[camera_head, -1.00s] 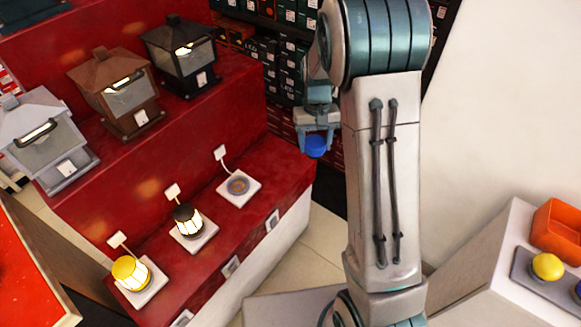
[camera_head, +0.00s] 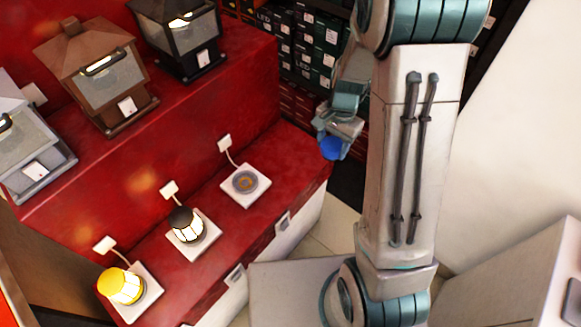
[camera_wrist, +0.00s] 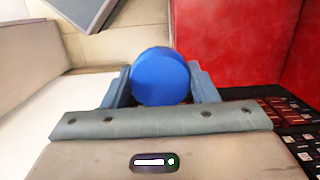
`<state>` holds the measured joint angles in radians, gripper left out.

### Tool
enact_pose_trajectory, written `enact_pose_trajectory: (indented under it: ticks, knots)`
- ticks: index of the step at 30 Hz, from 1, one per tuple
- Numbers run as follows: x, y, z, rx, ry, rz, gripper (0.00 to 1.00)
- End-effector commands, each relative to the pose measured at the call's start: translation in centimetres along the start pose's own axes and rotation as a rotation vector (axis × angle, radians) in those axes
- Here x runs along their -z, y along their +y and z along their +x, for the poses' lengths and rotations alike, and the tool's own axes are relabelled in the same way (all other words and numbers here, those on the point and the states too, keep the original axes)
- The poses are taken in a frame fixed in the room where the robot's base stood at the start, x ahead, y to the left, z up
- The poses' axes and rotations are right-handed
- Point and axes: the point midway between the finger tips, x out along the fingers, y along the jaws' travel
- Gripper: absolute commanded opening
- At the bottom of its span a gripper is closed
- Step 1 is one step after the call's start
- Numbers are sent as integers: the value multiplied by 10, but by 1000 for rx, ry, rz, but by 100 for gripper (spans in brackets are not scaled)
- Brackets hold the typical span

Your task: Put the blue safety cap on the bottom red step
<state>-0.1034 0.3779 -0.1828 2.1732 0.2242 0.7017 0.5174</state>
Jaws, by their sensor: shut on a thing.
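The blue safety cap (camera_head: 332,148) is held between the fingers of my gripper (camera_head: 338,138), in the air just right of the red steps' far end. In the wrist view the round blue cap (camera_wrist: 160,77) sits between the two fingers of my gripper (camera_wrist: 160,92). The bottom red step (camera_head: 212,279) runs from lower left to the upper middle, to the left of and below my gripper. The underside of the cap is hidden.
On the bottom step stand a yellow lamp (camera_head: 121,287), a black lamp (camera_head: 186,225) and an empty white base (camera_head: 245,184) with a grey ring. Larger lanterns, such as the brown one (camera_head: 96,70), stand on the step above. Shelves of boxes (camera_head: 305,45) are behind.

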Motion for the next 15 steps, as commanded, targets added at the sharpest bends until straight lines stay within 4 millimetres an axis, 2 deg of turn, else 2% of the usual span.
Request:
enact_pose_trajectory:
  ticks: [4,12,15]
  knots:
    - [-7,-20,18,0,-2,14,31]
    - [-22,-79,56,0,-1,12,31]
    - [-26,-94,66,1,-1,12,31]
